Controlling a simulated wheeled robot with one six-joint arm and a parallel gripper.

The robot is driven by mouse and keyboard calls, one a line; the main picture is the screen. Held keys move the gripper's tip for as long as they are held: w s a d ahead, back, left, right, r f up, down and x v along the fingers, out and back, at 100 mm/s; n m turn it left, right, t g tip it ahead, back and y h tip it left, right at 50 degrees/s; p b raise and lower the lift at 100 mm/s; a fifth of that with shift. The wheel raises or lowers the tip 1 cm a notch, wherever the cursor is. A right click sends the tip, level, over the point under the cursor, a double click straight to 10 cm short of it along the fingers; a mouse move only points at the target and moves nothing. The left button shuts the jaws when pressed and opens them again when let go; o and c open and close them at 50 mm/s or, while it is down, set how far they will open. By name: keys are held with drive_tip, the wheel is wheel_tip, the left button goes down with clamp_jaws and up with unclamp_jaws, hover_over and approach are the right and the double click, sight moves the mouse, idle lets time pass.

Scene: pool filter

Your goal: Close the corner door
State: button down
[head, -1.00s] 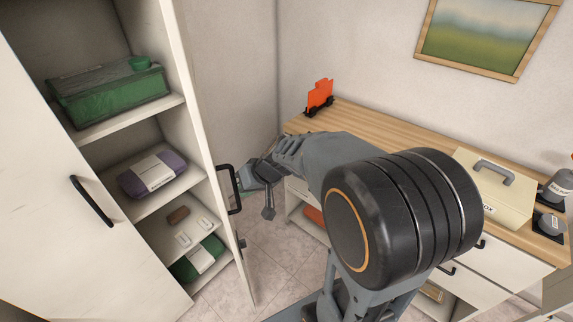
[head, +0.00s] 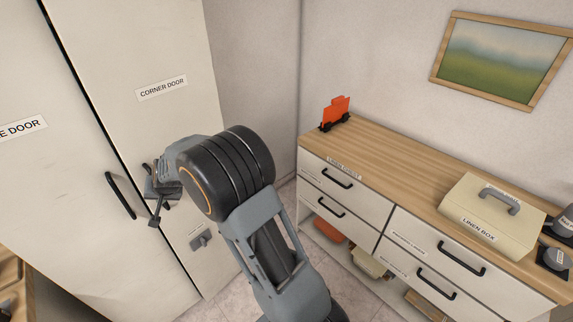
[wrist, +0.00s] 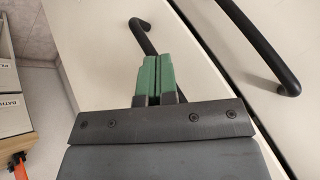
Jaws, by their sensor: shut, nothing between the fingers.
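The corner door (head: 165,50) is a pale cabinet door bearing a "CORNER DOOR" label. In the head view it stands in line with the neighbouring door, with a thin dark seam between them, and the shelves are hidden. I see no clear gap, but cannot tell whether it is fully seated. My gripper (head: 152,194) is in front of the door, at its handle, which it partly hides. In the wrist view, the green fingers (wrist: 153,78) are together and empty beside the black corner door handle (wrist: 148,36). I cannot tell whether they touch the door.
The neighbouring door's black handle (head: 120,195) is just left of my gripper. A small grey latch (head: 201,239) sits lower on the corner door. A wood-topped drawer unit (head: 385,160) stands to the right, carrying a linen box (head: 490,210). Some tiled floor shows between.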

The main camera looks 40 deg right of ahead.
drive_tip(key=w, duration=0.1)
drive_tip(key=w+a, duration=0.1)
drive_tip(key=shift+w, duration=0.3)
